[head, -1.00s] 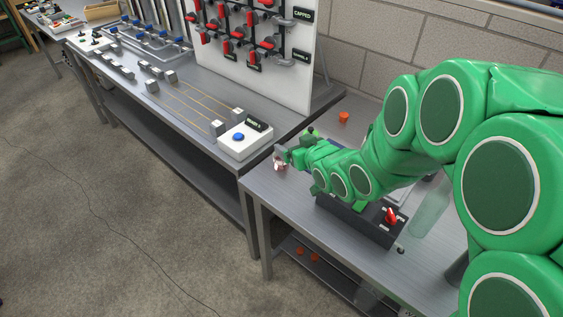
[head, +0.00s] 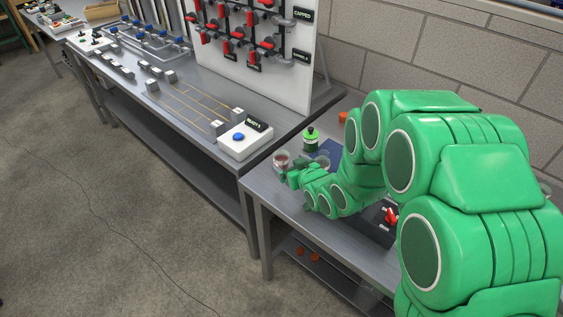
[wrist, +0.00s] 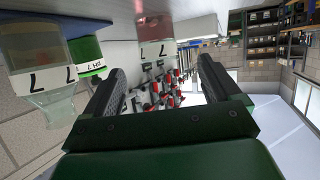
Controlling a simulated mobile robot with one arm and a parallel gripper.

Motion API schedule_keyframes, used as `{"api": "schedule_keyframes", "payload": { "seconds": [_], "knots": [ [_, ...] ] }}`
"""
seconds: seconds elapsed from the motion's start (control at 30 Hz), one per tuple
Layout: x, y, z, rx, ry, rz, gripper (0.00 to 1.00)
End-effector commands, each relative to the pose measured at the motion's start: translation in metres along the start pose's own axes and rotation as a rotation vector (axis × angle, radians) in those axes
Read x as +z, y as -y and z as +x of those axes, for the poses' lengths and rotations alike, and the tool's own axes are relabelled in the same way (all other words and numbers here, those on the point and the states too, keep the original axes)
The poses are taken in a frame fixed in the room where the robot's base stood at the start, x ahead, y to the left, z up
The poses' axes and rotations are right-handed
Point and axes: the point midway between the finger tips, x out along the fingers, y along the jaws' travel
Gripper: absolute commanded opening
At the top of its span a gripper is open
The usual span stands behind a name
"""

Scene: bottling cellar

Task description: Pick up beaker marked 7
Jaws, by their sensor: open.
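In the wrist view, which is upside down, a clear beaker marked 7 (wrist: 40,70) stands at the left, outside my left finger. In the head view a clear vessel that seems to be it shows partly (head: 323,160) behind my arm, by a blue mat. A second clear beaker (wrist: 154,24) with reddish contents is ahead between my fingers in the wrist view; its label is too small to read surely. In the head view it stands at the table's left end (head: 281,160). My gripper (wrist: 162,70) is open and empty; in the head view it (head: 288,177) is just in front of this second beaker.
A green bottle (head: 311,140) stands behind the beakers, near an orange piece (head: 343,118). A dark box with a red switch (head: 391,216) is beside my arm. The left bench holds a white box with a blue button (head: 240,142) and an upright valve board (head: 255,60).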

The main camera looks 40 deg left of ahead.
Motion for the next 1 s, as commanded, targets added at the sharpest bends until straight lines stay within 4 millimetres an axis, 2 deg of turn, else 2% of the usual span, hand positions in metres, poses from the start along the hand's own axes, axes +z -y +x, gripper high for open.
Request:
{"api": "schedule_keyframes", "payload": {
  "seconds": [0.17,0.5,0.8,0.87,1.0],
  "knots": [
    [-0.003,-0.001,0.011,0.001,-0.002,-0.001,0.9],
    [-0.006,-0.003,0.047,0.0,-0.002,0.0,0.9],
    [-0.006,-0.003,0.051,0.001,-0.001,0.0,0.9],
    [-0.006,-0.003,0.051,0.001,-0.001,0.0,0.82],
    [-0.006,-0.003,0.051,0.001,-0.001,0.0,0.61]
  ]
}}
